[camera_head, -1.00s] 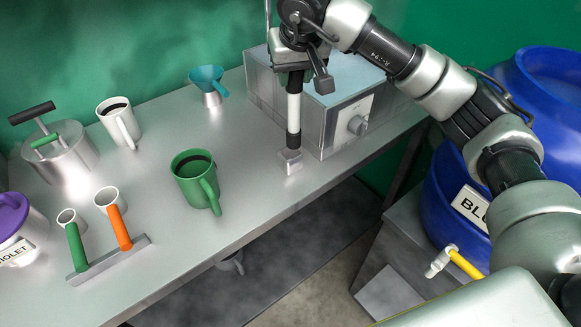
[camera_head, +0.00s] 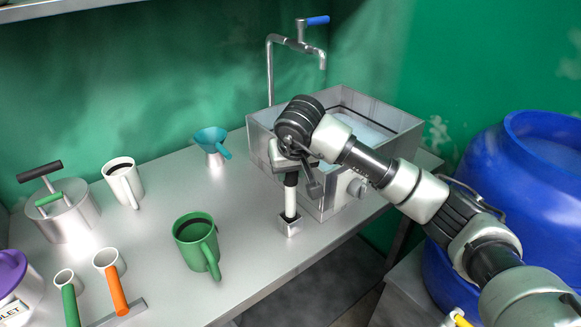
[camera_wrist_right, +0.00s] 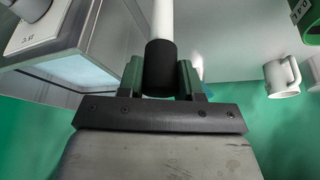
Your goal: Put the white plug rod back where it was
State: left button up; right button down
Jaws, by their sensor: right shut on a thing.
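The white plug rod (camera_head: 291,196), white in the middle with dark ends, stands about upright over a small square metal block (camera_head: 289,227) near the bench's front edge. Its lower end meets the block's top; how deep it sits inside I cannot tell. My right gripper (camera_head: 289,165) is above it, shut on the rod's dark upper end. In the right wrist view the dark end sits between the fingers (camera_wrist_right: 160,80), with the white shaft (camera_wrist_right: 162,18) running away from them. My left gripper is not in view.
A metal sink (camera_head: 395,125) with a tap (camera_head: 302,45) is just behind my right gripper. A green mug (camera_head: 196,240), a teal funnel (camera_head: 211,141), a white mug (camera_head: 123,182) and a lidded pot (camera_head: 66,215) stand to the left. A blue drum (camera_head: 520,190) is at right.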

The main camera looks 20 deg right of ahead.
jog(key=shift+f, duration=0.15)
jog(key=c, duration=0.8)
grip_release()
jog(key=shift+o, duration=0.2)
jog(key=shift+r, duration=0.25)
jog(key=b+v, duration=0.2)
jog(key=v, duration=1)
jog(key=shift+a, duration=0.1)
